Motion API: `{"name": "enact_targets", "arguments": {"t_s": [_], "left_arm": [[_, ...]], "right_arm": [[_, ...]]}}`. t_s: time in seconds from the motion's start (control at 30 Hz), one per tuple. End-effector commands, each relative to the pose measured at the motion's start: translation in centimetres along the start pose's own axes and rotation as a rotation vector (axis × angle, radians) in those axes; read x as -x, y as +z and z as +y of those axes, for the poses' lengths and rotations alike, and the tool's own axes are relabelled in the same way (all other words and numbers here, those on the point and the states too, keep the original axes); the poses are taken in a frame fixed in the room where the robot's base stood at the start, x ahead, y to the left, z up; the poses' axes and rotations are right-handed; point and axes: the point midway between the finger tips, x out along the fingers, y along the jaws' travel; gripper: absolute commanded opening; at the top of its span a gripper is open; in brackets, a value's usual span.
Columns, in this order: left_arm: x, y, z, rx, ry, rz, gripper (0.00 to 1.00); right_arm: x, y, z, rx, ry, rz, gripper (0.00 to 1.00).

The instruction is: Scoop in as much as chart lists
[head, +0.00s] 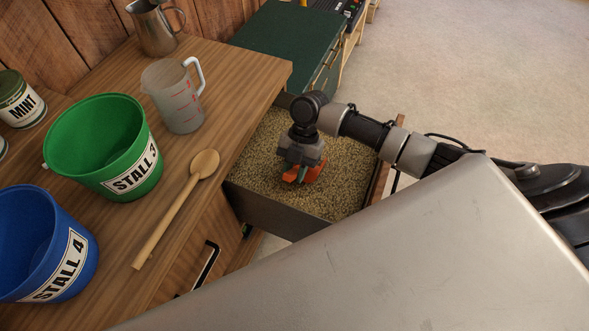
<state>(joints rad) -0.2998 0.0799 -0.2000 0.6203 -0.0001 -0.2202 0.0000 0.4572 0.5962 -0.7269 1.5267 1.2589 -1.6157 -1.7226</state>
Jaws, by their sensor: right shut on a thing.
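A green bucket labelled STALL 3 (92,150) and a blue bucket labelled STALL 4 (35,240) stand upright on the wooden counter, left of the drawer. The visible inside of each looks empty. No chart shows. My left gripper is out of view.
A wooden spoon (176,210) lies near the counter's edge. A clear measuring jug (172,98), a metal pitcher (155,28) and a MINT tin (20,100) stand farther back. A dark green-topped cabinet (285,45) stands beyond the drawer. Open floor (470,70) lies right.

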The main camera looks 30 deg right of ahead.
Motion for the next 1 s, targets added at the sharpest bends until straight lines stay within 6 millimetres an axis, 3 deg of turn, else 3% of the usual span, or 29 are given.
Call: {"name": "enact_targets", "arguments": {"t_s": [0.37,0.93,1.0], "left_arm": [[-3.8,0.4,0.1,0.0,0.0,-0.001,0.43],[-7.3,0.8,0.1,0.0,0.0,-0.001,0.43],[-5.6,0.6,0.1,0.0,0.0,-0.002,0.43]], "right_arm": [[-3.7,2.3,0.0,0.001,0.0,-0.043,0.0],[-1.5,7.7,0.0,-0.001,0.001,-0.152,0.0],[-0.4,6.8,0.0,0.001,-0.002,-0.185,0.0]]}}
